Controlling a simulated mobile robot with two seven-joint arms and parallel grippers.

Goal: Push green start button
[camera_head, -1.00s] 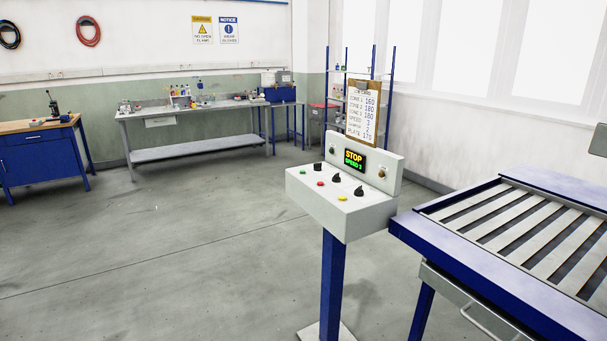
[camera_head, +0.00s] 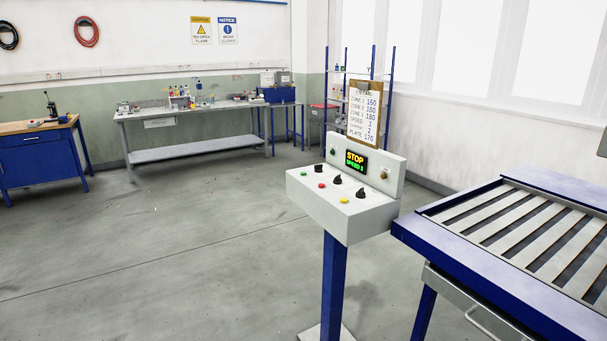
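The green start button (camera_head: 303,174) is a small round button at the left end of the sloping top of a grey control box (camera_head: 345,221). A red button (camera_head: 322,186) and a yellow button (camera_head: 344,201) sit to its right, with black knobs behind them. The display (camera_head: 356,161) on the upright back panel reads "STOP" in yellow and "SPEED 3" in green. The box stands on a blue post (camera_head: 333,285). Neither gripper is in view, and nothing covers the green button.
A blue-framed slatted table (camera_head: 480,245) stands close to the right of the control box. A clipboard (camera_head: 364,112) with settings stands behind the panel. A workbench (camera_head: 190,125) and a blue cabinet (camera_head: 40,160) stand along the back. The floor left of the post is clear.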

